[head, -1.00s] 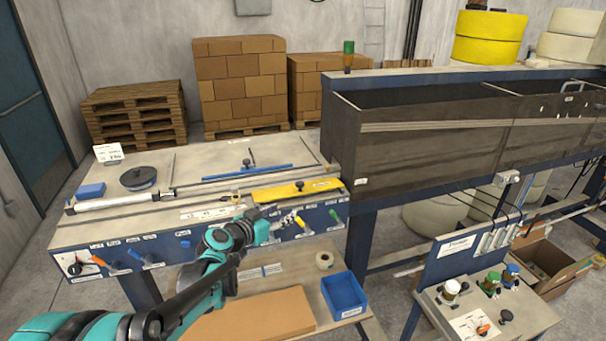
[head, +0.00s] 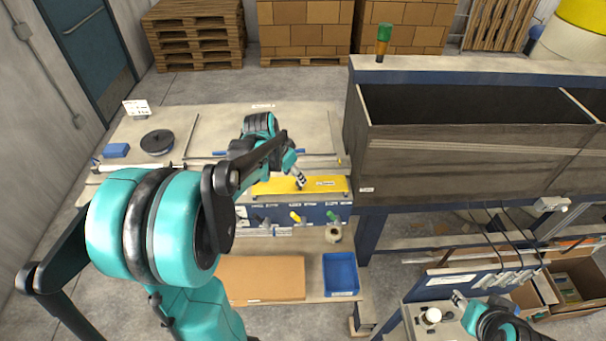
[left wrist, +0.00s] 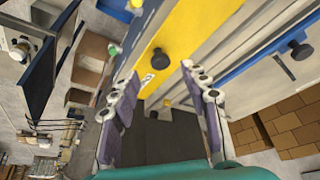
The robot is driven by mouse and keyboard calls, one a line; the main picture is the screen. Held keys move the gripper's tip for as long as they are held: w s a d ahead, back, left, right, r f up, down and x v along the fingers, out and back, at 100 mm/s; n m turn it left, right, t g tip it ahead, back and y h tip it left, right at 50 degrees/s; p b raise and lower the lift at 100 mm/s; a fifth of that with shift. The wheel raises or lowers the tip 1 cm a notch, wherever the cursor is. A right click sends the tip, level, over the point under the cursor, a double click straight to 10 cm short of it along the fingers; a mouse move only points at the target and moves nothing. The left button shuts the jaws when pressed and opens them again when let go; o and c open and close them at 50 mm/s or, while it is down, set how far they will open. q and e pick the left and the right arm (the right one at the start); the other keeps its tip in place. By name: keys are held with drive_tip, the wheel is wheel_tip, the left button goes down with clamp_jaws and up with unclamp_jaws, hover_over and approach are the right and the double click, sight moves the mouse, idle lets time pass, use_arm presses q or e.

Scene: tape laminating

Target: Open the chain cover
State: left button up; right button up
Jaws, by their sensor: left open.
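The chain cover seems to be the long yellow plate (head: 330,186) along the front of the workbench. In the left wrist view the yellow plate (left wrist: 180,32) lies ahead, with a black round knob (left wrist: 160,59) standing up from it. My left gripper (head: 299,181) is above the plate, near its middle, and hides part of it. In the left wrist view its fingers (left wrist: 160,85) are spread and empty, with the knob beyond and between them. The knob is not clear in the head view. My right gripper (head: 463,302) is low at the right, its fingers too small to judge.
A dark trough (head: 470,150) stands right of the workbench. Coloured switches (head: 296,217) line the bench front. A blue bin (head: 341,273) and cardboard (head: 262,277) lie on the lower shelf. A blue bar with another black knob (left wrist: 300,49) runs behind the yellow plate.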

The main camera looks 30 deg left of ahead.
use_arm(q)
drive_tip(key=x, duration=0.4)
drive_tip(key=shift+w+d+f, duration=0.1)
drive_tip(key=shift+w+f, duration=0.05)
drive_tip(key=shift+w, duration=0.25)
drive_tip(key=shift+f, duration=0.35)
clamp_jaws()
